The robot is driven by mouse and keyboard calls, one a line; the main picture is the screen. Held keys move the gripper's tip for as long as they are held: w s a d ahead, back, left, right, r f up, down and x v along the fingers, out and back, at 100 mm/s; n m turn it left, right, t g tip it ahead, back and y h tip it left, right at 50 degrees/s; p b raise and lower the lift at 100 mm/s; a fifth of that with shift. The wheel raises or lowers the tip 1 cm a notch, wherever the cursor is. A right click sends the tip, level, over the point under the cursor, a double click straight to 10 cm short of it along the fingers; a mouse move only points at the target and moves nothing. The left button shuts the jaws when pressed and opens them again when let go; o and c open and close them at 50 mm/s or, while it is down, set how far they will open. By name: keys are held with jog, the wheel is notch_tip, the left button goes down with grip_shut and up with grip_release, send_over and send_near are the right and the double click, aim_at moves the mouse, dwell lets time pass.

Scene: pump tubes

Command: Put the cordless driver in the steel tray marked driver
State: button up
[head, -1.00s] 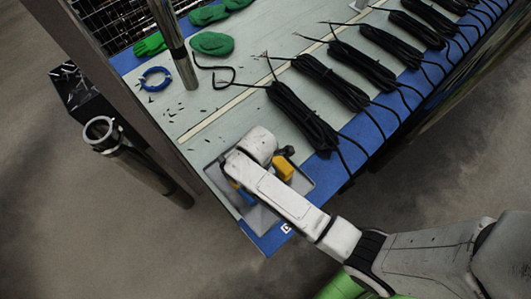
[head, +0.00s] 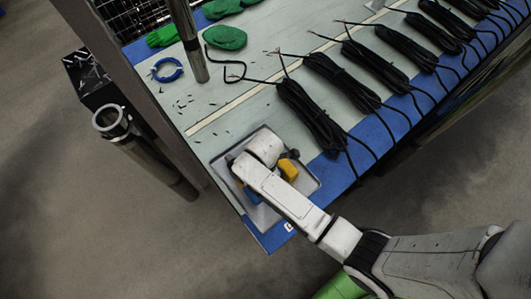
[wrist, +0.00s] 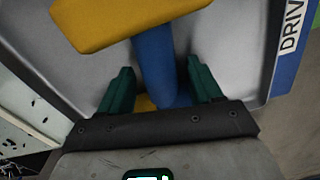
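The cordless driver, yellow and blue, lies inside the grey steel tray (head: 262,217) at the near corner of the bench. In the head view its yellow part (head: 288,170) shows beside my wrist; my arm covers much of the rest. In the wrist view the driver's blue handle (wrist: 155,65) runs between the two green fingers of my gripper (wrist: 162,82). Narrow gaps show between handle and fingers, so my gripper looks open around it. The tray's label (wrist: 292,25) reads "DRIV", the rest cut off. The gripper's fingers are hidden in the head view.
Several black cable bundles (head: 310,115) lie along the bench, the nearest close to the tray. A steel post (head: 187,40), a blue ring clamp (head: 166,70) and green gloves (head: 226,38) stand or lie further back. A metal tube (head: 140,150) stands left of the bench.

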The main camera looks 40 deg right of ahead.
jog(key=shift+r, duration=0.1)
notch_tip(320, 180, up, 12)
jog(key=p, duration=0.1)
jog(key=shift+w, duration=0.15)
dwell(0.4)
jog(key=s+d+r+m, duration=0.2)
jog(key=s+d+m, duration=0.2)
jog(key=s+m, duration=0.3)
jog(key=s+d+r+m+t, duration=0.1)
jog(key=s+d+m, duration=0.3)
jog(key=s+m, duration=0.4)
jog(key=shift+s+d+r+m, duration=0.15)
jog(key=shift+d+r+m, duration=0.05)
jog(key=shift+r+m, duration=0.55)
jog(key=shift+f, duration=0.1)
